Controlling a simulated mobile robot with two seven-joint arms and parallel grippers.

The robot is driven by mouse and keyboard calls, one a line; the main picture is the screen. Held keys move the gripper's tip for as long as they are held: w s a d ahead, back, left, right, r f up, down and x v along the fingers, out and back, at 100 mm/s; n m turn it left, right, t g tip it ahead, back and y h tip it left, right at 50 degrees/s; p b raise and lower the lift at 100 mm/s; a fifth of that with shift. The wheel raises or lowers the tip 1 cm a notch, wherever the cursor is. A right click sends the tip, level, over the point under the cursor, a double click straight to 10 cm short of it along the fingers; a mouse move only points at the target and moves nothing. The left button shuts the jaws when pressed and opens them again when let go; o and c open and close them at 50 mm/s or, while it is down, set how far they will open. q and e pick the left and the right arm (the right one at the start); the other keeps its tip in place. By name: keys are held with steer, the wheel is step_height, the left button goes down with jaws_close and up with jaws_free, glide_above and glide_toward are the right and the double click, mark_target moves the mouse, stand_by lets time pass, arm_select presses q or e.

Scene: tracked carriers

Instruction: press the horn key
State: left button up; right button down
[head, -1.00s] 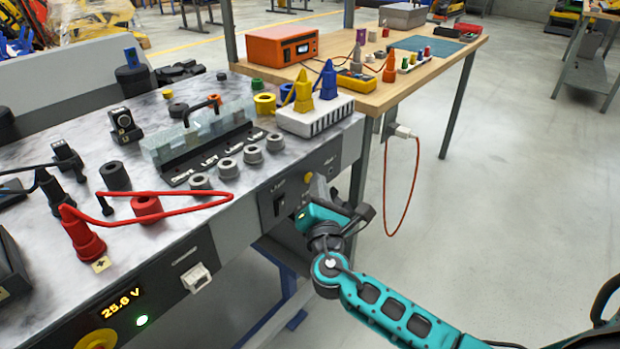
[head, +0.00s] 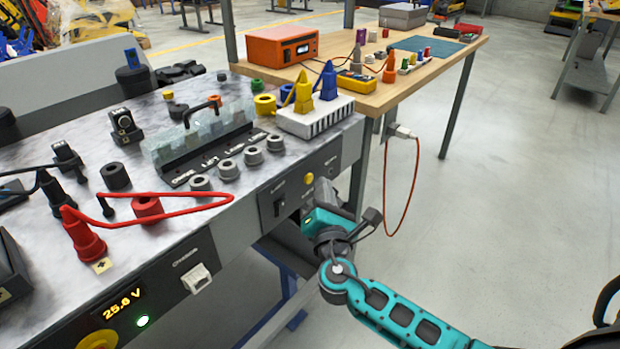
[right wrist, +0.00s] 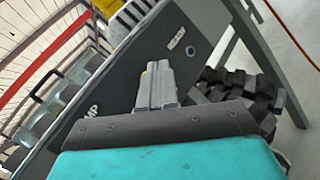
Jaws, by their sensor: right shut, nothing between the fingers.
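A round yellow button (head: 309,178), which I take for the horn key, is on the dark front panel (head: 330,172) of the bench. Its label is too small to read in the head view. My right gripper (head: 326,188) is shut and empty, just right of and below the button, in front of the panel. My left gripper is not in view.
A black rocker switch (head: 279,204) is left of the button; a lamp label (right wrist: 86,110) shows in the right wrist view. A white block with yellow and blue plugs (head: 314,122) stands on the bench top above.

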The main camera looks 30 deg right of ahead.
steer(key=shift+s, duration=0.1)
steer(key=shift+s+d+p, duration=0.1)
steer(key=shift+s+d, duration=0.2)
steer(key=shift+s, duration=0.45)
steer(key=shift+s+d+p, duration=0.1)
steer(key=shift+s+d, duration=0.25)
steer(key=shift+s, duration=0.4)
steer(key=shift+s+d+p, duration=0.1)
steer(key=shift+s+d, duration=0.2)
steer(key=shift+s, duration=0.45)
stand_by(0.5)
